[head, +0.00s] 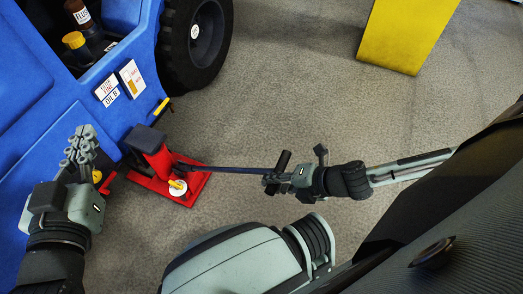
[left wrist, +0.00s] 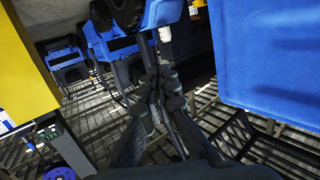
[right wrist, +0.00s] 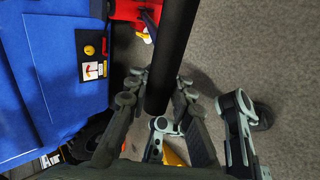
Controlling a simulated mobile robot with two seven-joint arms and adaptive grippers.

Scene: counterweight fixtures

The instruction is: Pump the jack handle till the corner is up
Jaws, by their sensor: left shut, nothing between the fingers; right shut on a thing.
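The red floor jack (head: 160,183) stands on the floor against the side of the blue vehicle (head: 45,90). Its black pad (head: 146,137) is at the vehicle's lower edge; I cannot tell whether they touch. The dark jack handle (head: 235,170) reaches right from the jack, low and nearly level in the picture. My right gripper (head: 272,180) is shut on the handle's far end; the right wrist view shows the black bar (right wrist: 173,50) between its fingers. My left gripper (head: 80,146) is shut and empty, left of the jack beside the blue body. It also shows in the left wrist view (left wrist: 160,75).
A black wheel (head: 195,40) stands at the vehicle's end, above the jack. Bottles (head: 78,42) sit in an opening in the blue body, near white labels (head: 132,77). A yellow block (head: 408,35) stands at the upper right. The grey floor between is clear.

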